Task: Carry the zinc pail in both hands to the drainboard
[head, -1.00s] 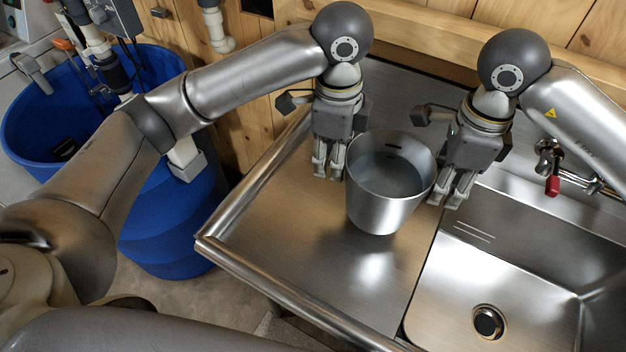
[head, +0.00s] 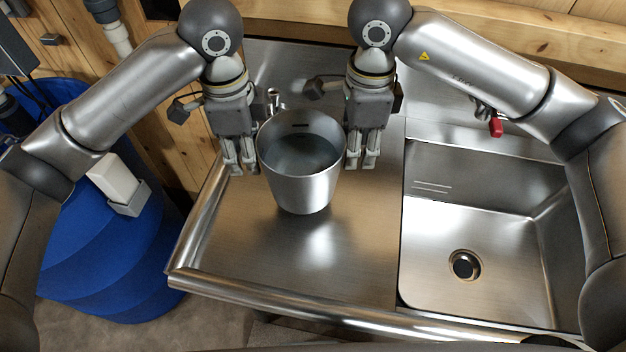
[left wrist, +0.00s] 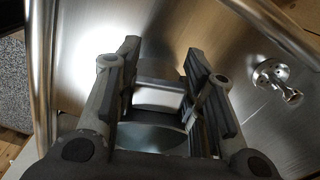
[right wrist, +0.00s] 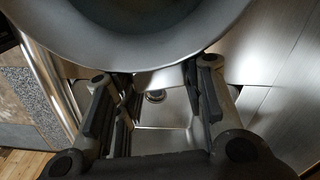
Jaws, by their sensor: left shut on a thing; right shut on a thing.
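The zinc pail (head: 303,188) is a grey metal bucket, upright, between my two grippers over the drainboard (head: 355,255). What looks like water shows inside it. I cannot tell whether its base touches the board or hangs just above it. My left gripper (head: 240,170) is shut at the pail's left side, and my right gripper (head: 363,165) is shut at its right side. The exact grip points are hidden in the head view. The pail's curved rim (right wrist: 150,65) fills the top of the right wrist view.
The steel sink basin (head: 480,225) with its drain lies right of the drainboard. A red-handled tap (head: 496,127) is behind it. A blue barrel (head: 105,255) stands to the left. A rolled rim (head: 290,300) edges the board's front. The board around the pail is clear.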

